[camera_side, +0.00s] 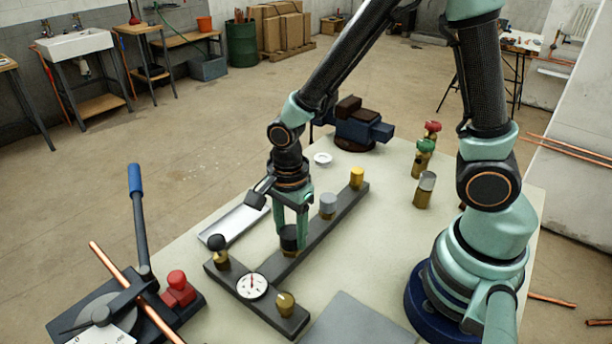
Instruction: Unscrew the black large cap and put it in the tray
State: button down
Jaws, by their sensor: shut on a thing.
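The black large cap (289,238) sits at the middle of the dark manifold bar (313,235), on a brass fitting. My gripper (291,232) points straight down over it, with its green fingers shut on the cap's sides. I cannot tell whether the cap is still threaded on. The tray (233,222) is a shallow silver one on the table, left of my gripper; it looks empty where it shows, and part of it is hidden behind my gripper.
On the bar stand a grey cap (327,203), a yellow cap (357,177), a black round knob (216,243), a brass cap (285,301) and a gauge (252,286). A blue vise (362,128) stands behind. Brass valves (424,158) stand right. A pipe bender (125,310) is front left.

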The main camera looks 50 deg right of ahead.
jog(key=n, duration=1.9)
jog(key=shift+n, duration=0.3)
jog(key=n, duration=0.6)
jog(key=shift+c, duration=2.2)
grip_release()
